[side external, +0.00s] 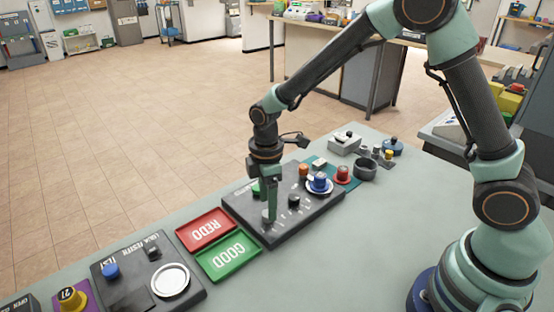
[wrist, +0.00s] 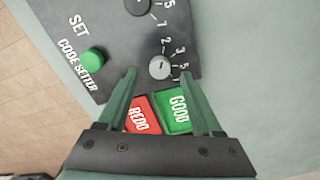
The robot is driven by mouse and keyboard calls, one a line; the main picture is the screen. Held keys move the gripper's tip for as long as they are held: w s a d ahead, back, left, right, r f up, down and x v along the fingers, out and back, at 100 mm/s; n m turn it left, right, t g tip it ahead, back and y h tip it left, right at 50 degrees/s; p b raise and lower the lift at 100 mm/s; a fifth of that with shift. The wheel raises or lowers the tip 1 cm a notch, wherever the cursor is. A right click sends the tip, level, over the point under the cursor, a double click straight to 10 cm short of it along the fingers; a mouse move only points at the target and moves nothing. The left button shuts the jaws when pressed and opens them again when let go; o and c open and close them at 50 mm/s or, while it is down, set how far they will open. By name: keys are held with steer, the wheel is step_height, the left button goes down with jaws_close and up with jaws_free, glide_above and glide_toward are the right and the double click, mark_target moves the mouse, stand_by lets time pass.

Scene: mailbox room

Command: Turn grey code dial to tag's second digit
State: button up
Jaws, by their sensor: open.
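In the wrist view the grey dial (wrist: 160,68) sits near the corner of the dark code setter panel (wrist: 115,30), with printed digits including 2, 3 and 5 beside it. Its pointer direction is too small to tell. My gripper (wrist: 160,74) is open, with one fingertip on each side of the dial in that view; contact cannot be told. In the side view my gripper (side external: 269,215) points down over the panel's near left end and largely hides the dial. A yellow object (side external: 72,298) with a dark label stands at the lower left; the label perhaps reads 21.
A black dial (wrist: 138,6) and a green button (wrist: 90,61) share the panel. Red REDO (side external: 206,229) and green GOOD (side external: 229,255) trays lie beside it. The table's front right is clear.

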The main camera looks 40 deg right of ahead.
steer(key=shift+f, duration=1.35)
jaws_close()
